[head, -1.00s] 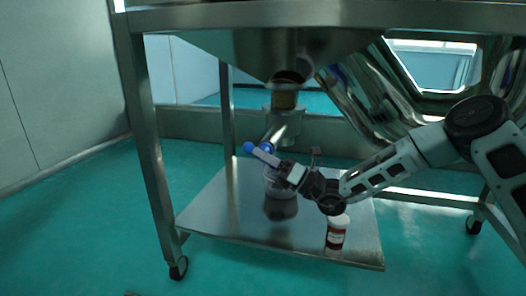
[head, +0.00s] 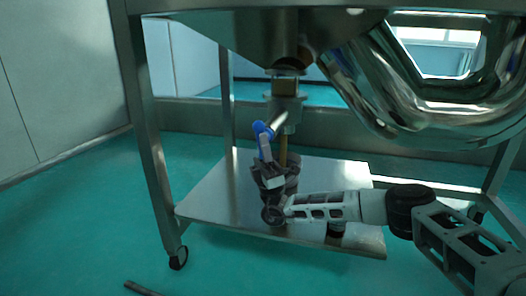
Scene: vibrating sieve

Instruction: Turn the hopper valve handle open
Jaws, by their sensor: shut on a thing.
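The hopper valve (head: 285,104) hangs under the steel hopper (head: 240,42). Its silver handle (head: 279,121) slants out from the valve body, down and to the left. My gripper (head: 262,130) reaches up from below and is shut on the outer end of the handle, where blue shows. The blue of the handle end and of the fingertips is hard to tell apart. A brown vertical strip (head: 283,152) shows below the valve, like material falling. The container under the valve is mostly hidden behind my gripper.
The steel lower shelf (head: 215,205) lies beneath, with free room on its left. Frame legs (head: 152,150) stand at the sides. A large shiny curved pipe (head: 440,125) hangs at the right.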

